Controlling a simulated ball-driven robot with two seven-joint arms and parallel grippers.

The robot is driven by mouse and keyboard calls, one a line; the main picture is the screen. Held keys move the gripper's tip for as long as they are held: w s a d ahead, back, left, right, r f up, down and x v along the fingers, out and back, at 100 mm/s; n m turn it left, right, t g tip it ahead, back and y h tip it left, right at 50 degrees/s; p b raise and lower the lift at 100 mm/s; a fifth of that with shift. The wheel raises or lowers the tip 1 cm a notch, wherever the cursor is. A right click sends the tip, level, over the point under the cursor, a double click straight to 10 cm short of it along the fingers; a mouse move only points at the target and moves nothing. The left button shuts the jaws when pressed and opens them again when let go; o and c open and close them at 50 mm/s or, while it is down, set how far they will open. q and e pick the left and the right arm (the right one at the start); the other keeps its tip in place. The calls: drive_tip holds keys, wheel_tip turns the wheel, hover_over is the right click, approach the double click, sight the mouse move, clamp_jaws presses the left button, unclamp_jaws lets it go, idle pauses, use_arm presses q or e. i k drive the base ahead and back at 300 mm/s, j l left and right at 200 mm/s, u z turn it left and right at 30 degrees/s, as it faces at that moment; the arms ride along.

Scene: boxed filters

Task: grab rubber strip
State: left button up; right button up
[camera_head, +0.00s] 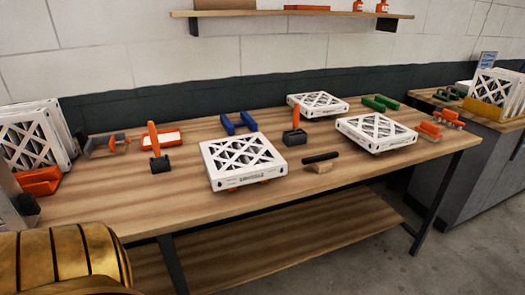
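A black strip (321,157) lies across a small light wooden block (322,166) near the front edge of the wooden workbench (290,200), right of the middle. It looks like the rubber strip. A white boxed filter (243,160) lies flat to its left, and another (376,132) lies to its right. Neither of my grippers can be made out in this view.
Blue blocks (239,122), green blocks (381,103) and a third flat filter (317,104) lie farther back. Upright filters (30,145) stand at left. The bench front around the strip is clear.

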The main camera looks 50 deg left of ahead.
sight(322, 158)
drive_tip(key=u, duration=1.6)
drive_tip(key=i+l+u, duration=0.2)
drive_tip(key=l+u, duration=0.15)
drive_tip(key=i+l+u, duration=0.1)
drive_tip(key=l+u, duration=0.25)
drive_tip(key=i+l+u, duration=0.1)
drive_tip(key=l+u, duration=0.2)
drive_tip(key=l, duration=0.1)
